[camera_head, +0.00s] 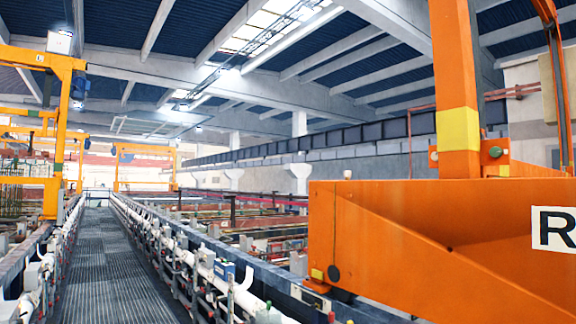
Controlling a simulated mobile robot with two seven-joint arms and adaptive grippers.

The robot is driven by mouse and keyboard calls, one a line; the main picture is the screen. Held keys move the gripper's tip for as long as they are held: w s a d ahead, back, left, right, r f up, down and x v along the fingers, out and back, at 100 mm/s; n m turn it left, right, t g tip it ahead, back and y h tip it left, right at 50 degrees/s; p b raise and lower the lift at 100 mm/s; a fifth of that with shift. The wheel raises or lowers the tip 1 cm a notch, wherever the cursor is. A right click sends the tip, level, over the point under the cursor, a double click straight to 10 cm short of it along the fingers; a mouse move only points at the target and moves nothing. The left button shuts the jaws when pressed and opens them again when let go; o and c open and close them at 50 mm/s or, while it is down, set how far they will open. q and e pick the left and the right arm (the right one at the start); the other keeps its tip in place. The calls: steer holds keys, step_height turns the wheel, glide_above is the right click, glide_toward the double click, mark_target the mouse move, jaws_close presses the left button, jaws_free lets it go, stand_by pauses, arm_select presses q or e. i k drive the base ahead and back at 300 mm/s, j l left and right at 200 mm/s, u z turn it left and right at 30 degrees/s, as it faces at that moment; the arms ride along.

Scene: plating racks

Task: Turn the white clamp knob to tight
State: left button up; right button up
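A small whitish knob-like piece (347,174) stands at the top left edge of the large orange frame (420,225) on the right. It is too small to tell whether it is the clamp knob or how it is turned. No other clear white clamp knob shows. Neither of my grippers is in view.
The orange frame fills the right foreground, with an orange post (455,60) rising from it and a white "R" sign (555,229). A dark grated walkway (105,265) runs clear into the distance between rows of tanks and white pipes (205,252). Yellow gantries (62,130) stand left.

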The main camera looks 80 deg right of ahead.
mark_target(434, 156)
steer(key=z, duration=1.6)
steer(key=i+j, duration=0.05)
